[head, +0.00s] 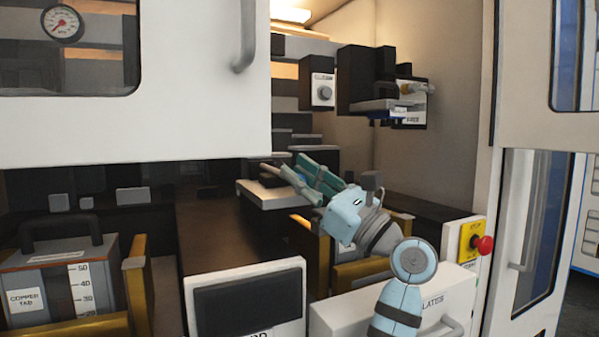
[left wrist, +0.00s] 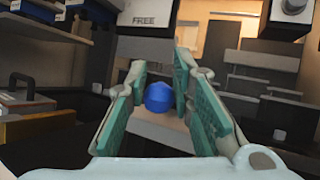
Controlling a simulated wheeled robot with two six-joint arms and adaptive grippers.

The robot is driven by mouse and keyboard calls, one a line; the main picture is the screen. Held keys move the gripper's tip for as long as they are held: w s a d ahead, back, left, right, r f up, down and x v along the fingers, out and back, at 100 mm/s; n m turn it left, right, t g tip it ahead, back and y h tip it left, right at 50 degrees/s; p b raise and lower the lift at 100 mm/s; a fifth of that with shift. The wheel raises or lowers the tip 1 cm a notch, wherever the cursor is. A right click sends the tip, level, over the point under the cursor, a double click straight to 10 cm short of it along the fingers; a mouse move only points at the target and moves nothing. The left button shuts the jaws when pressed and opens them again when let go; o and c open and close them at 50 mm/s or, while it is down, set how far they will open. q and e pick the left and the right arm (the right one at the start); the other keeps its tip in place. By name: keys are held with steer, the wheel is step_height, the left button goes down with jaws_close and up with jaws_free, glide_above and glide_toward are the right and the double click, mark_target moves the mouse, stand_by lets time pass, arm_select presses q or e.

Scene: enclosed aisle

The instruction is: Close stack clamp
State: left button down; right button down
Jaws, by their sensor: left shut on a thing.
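My left gripper (head: 293,166) is inside the enclosure, over a white-topped dark block (head: 258,195). In the left wrist view, its two teal-padded fingers (left wrist: 160,64) are shut on a round blue knob (left wrist: 161,97), which sits between the pads. What the knob is fixed to is hidden, so I cannot tell how the clamp's lever stands. My right gripper is not in view.
A white raised panel (head: 150,90) covers the upper left. A white front box with a dark screen (head: 245,300) and a white drawer front stand below. A red knob on a yellow plate (head: 484,245) is at right. A COPPER TAB box (head: 55,280) sits at left between yellow brackets.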

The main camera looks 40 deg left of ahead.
arm_select(q)
steer(key=shift+w+d+f, duration=0.1)
steer(key=shift+f, duration=0.65)
steer(key=c, duration=1.5)
jaws_free()
steer(key=shift+c, duration=0.2)
steer(key=shift+o, duration=0.9)
steer(key=shift+w+a+f, duration=0.1)
steer(key=shift+a+f, duration=0.05)
steer(key=shift+a, duration=0.45)
steer(key=shift+d, duration=0.15)
steer(key=s+v, duration=0.1)
steer(key=v, duration=1)
steer(key=shift+w+d, duration=0.4)
steer(key=shift+w, duration=0.15)
steer(key=shift+f, duration=0.1)
